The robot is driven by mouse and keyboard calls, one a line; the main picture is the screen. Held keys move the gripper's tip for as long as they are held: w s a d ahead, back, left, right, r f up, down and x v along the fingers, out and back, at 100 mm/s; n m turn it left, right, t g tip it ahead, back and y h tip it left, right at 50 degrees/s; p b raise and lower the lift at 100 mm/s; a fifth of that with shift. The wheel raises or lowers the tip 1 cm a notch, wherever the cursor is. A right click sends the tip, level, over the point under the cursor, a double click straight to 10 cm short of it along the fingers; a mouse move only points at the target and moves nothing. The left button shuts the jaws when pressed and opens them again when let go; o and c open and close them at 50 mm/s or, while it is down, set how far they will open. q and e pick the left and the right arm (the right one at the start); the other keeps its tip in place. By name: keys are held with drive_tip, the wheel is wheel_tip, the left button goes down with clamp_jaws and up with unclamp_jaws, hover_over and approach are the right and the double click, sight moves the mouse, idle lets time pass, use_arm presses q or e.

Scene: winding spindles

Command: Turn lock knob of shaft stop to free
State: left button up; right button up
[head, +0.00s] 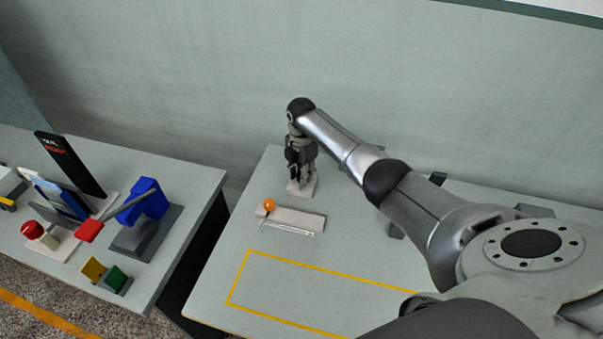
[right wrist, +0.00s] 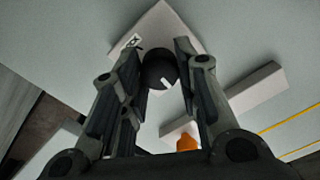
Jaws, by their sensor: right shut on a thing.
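The lock knob (right wrist: 158,70) is a round black knob with a short white mark pointing to the lower right in the right wrist view. It sits on a pale plate (right wrist: 163,25) with a small white label. The plate (head: 301,190) also shows at the back of the table in the head view. My right gripper (head: 300,176) points down over it and hides the knob there. In the right wrist view the fingers of my right gripper (right wrist: 162,72) are on both sides of the knob, shut on it. My left gripper is not in view.
A pale bar (head: 300,218) with an orange ball (head: 268,204) lies in front of the plate. A yellow outlined area (head: 240,278) on the table is empty. A second table (head: 190,180) at the left holds a blue device (head: 147,197) and a red button (head: 32,229).

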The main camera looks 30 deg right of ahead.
drive_tip(key=o, duration=1)
wheel_tip(320, 180, up, 12)
idle(0.5)
